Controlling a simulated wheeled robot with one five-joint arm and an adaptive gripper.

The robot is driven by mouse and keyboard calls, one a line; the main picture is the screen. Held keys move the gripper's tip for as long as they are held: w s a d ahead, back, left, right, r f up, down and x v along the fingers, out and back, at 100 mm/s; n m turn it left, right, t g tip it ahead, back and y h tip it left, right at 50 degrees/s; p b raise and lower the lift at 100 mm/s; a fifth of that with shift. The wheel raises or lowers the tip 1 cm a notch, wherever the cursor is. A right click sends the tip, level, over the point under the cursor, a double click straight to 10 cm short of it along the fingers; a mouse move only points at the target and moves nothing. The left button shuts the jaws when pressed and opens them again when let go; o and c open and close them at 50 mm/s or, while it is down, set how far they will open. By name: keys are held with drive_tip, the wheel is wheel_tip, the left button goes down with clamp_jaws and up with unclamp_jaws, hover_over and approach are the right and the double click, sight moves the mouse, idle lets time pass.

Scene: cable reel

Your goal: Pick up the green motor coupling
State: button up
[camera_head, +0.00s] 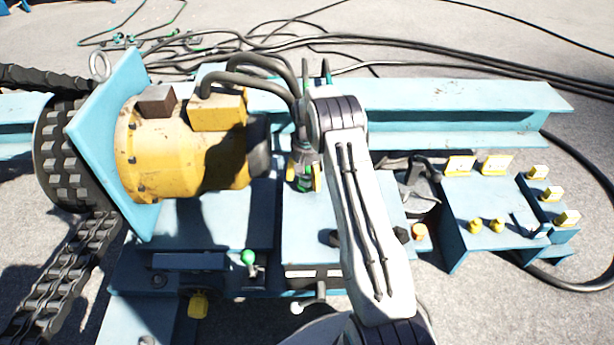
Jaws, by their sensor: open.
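The green motor coupling (304,184) is small and shows just left of my white arm, at the lower end of the black cables from the yellow motor (165,150). A yellow part (317,178) sits close beside it, and my arm hides what lies further right. My gripper (316,72) shows past the far end of my arm as two dark, green-marked fingers pointing up in the picture. They are apart, with nothing visible between them. In the picture the gripper is above the coupling. The depth between them cannot be told.
A blue beam (450,97) runs behind. The motor's blue plate (110,150) and chain drum (62,155) stand left. A green-knobbed lever (248,258) rises in front. A blue bracket (462,222) with yellow fittings stands right. Loose black cables (440,68) cross the ground behind.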

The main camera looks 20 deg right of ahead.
drive_tip(key=shift+f, duration=0.2)
drive_tip(key=shift+c, duration=0.2)
drive_tip(key=shift+r, duration=0.1)
drive_tip(key=c, duration=1.2)
